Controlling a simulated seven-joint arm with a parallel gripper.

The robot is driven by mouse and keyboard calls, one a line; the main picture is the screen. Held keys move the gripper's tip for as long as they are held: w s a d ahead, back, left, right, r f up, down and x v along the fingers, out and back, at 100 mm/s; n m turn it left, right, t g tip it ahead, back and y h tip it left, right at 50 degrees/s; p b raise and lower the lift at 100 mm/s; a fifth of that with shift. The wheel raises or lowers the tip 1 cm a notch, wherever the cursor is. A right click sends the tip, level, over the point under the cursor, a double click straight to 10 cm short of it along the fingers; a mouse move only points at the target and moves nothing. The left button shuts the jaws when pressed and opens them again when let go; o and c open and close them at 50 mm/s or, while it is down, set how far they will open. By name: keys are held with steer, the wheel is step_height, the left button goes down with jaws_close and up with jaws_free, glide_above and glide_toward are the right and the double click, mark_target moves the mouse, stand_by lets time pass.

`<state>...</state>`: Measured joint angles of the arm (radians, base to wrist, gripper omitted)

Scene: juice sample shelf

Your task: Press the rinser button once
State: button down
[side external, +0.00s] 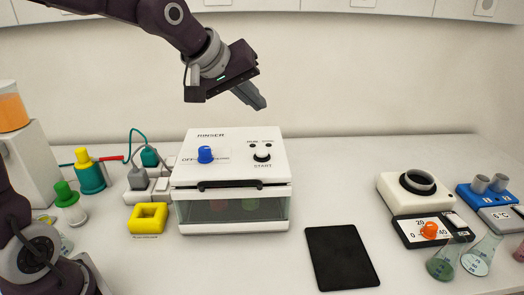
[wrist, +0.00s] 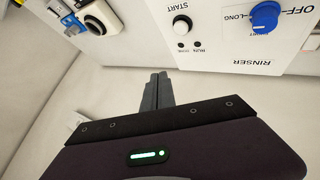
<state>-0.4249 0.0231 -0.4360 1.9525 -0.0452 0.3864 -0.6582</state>
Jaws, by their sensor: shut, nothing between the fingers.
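The rinser (side external: 231,150) is a white box with a clear front window, standing mid-table in the side view. Its top carries a blue knob (side external: 205,154) and a white round button (side external: 262,154) on a dark base, labelled START. In the wrist view the START button (wrist: 181,26) is at the upper middle, with the blue knob (wrist: 265,17) to its right. My gripper (side external: 257,101) is shut and empty, in the air above and behind the rinser's top. Its closed fingers (wrist: 156,88) point toward the panel and are apart from the button.
A black mat (side external: 341,257) lies right of the rinser. Farther right are a white device with a dark ring (side external: 417,183), a panel with an orange knob (side external: 429,231) and flasks (side external: 482,256). Left are a yellow block (side external: 148,217), sockets with plugs and colored bottles (side external: 91,176).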

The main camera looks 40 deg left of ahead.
mark_target(259, 153)
steer(key=shift+w+r+n, duration=0.1)
steer(key=shift+w+n, duration=0.2)
steer(key=shift+w, duration=0.4)
steer(key=shift+f, duration=4.45)
steer(key=shift+f, duration=0.4)
steer(key=shift+f, duration=0.55)
steer(key=shift+r, duration=0.95)
